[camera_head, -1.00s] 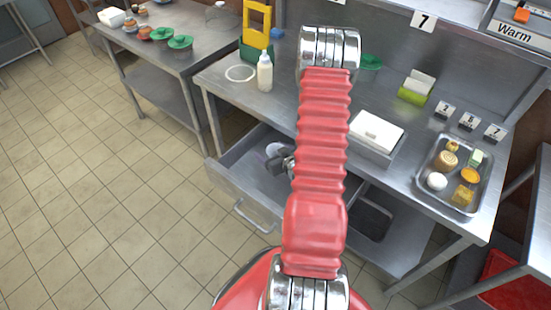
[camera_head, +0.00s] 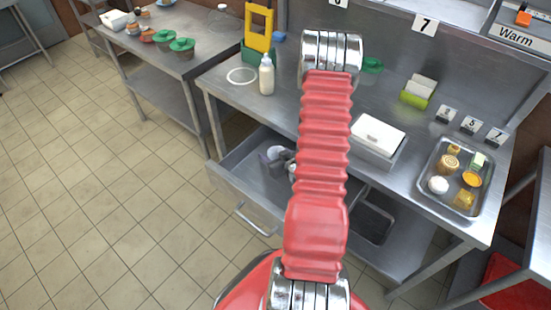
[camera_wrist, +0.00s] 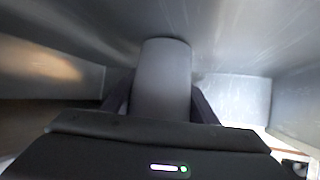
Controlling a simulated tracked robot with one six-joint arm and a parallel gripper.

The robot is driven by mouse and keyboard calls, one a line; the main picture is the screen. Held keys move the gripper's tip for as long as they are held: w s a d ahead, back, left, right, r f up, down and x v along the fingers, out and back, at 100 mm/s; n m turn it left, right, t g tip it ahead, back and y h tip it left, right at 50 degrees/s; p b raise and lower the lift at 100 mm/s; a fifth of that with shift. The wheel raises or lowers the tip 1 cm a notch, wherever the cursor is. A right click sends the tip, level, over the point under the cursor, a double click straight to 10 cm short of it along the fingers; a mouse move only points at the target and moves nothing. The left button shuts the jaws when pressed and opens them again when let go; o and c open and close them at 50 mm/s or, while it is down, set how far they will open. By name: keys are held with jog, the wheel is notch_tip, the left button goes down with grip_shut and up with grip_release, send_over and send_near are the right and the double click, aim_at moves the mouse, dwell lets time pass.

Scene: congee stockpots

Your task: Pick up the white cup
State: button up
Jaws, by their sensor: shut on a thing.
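The white cup (camera_wrist: 162,75) looks grey in shadow in the wrist view, standing out between the two dark fingers. My gripper (camera_wrist: 162,100) is shut on the cup, one finger along each side. In the head view the pale cup (camera_head: 274,152) shows inside the open metal drawer (camera_head: 240,182), with my gripper (camera_head: 279,160) at it, partly hidden behind my red arm. The cup's lower end and whether it touches the drawer floor cannot be made out.
Drawer walls rise close around my gripper. Above, the steel counter (camera_head: 225,92) holds a squeeze bottle (camera_head: 266,75), a white-lidded container (camera_head: 378,136) and a tray (camera_head: 432,200) of food items. A second table (camera_head: 190,50) stands at left. The tiled floor at left is clear.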

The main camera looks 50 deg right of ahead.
jog(key=shift+r, duration=0.1)
jog(key=shift+r, duration=0.65)
jog(key=s, duration=0.2)
jog(key=s+a, duration=0.1)
jog(key=s, duration=0.1)
jog(key=shift+s+a, duration=0.1)
notch_tip(320, 180, up, 14)
jog(key=shift+w+f, duration=0.2)
dwell(0.4)
